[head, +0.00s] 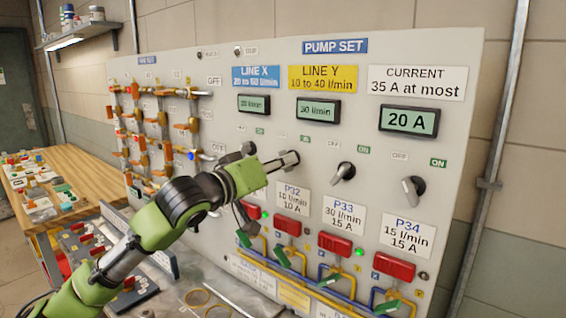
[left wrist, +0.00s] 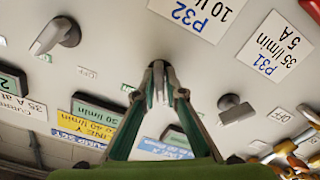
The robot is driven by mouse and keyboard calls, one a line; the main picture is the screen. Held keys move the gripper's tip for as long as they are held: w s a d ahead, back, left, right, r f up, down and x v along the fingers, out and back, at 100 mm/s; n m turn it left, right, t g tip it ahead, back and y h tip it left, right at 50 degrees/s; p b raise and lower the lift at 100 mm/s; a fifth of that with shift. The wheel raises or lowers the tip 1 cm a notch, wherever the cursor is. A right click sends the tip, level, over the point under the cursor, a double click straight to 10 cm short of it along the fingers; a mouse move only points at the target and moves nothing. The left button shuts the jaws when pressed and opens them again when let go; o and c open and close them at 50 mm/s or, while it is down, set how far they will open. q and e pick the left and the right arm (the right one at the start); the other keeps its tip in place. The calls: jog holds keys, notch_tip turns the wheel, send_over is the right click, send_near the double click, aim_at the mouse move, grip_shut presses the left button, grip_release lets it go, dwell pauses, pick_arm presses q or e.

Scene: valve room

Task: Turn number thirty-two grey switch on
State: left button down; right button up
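The number thirty-two grey switch (left wrist: 158,92) is largely hidden in the head view. It sits above the white P32 label (head: 292,198) on the pump panel. My left gripper (head: 282,161) reaches it from the left. In the left wrist view the two fingertips (left wrist: 160,76) are close together around the narrow grey knob, one on each side, seemingly touching it. The fingers hide much of it, so I cannot tell its exact angle. The P32 label (left wrist: 200,12) appears upside down there. My right gripper is not in view.
The P33 switch (head: 343,173) and P34 switch (head: 413,190) stand to the right. The P31 switch (left wrist: 236,109) is close beside my fingers. Red valves (head: 335,243) and pipes lie below. A wooden table (head: 95,180) is at left.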

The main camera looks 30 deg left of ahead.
pick_arm(q)
jog(key=shift+m, duration=1.1)
jog(key=m+p, duration=0.1)
jog(key=m, duration=0.2)
jog(key=shift+m, duration=0.3)
jog(key=m, duration=0.3)
jog(key=shift+p, duration=0.35)
jog(key=shift+m, duration=1.6)
jog(key=c, duration=2.2)
grip_release()
jog(key=shift+o, duration=0.2)
